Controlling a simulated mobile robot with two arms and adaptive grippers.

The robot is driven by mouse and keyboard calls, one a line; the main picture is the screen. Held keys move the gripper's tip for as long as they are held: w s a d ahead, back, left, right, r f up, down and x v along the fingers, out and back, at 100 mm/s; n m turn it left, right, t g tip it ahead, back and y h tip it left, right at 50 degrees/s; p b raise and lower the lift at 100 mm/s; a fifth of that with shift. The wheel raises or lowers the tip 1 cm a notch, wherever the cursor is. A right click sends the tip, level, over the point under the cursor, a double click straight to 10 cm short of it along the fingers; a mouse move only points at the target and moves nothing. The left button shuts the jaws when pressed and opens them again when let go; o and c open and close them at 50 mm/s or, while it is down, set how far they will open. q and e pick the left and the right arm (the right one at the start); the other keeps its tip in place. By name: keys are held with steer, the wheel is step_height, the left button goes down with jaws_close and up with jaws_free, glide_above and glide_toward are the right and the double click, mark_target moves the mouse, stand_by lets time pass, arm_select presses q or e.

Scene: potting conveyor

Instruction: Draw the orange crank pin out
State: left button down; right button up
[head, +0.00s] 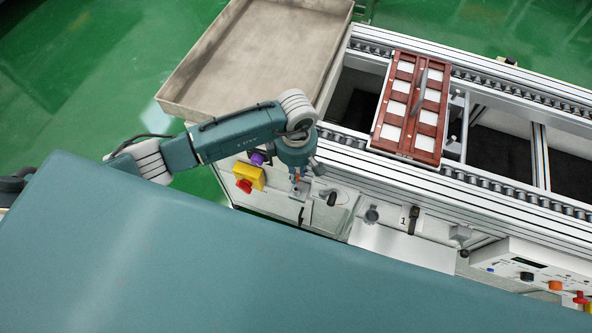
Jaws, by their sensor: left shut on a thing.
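My left arm comes in from the left and bends down at the front side of the conveyor. Its gripper (299,187) points down beside a small grey bracket on the conveyor's front. A small bit of orange, the orange crank pin (296,179), shows between the fingers, which are shut on it. Most of the pin is hidden by the fingers and wrist, and I cannot tell how deep it sits. My right gripper is not in view.
A yellow box with a red button (244,186) is close left of the gripper. A red-brown tray with white cells (412,105) sits on the conveyor rails (470,83). A large empty grey tray (250,50) is behind my arm. A control panel (525,272) is at lower right.

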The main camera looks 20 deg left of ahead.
arm_select(q)
steer(key=shift+r, duration=0.1)
steer(key=shift+r+p, duration=2.25)
steer(key=shift+r, duration=1.2)
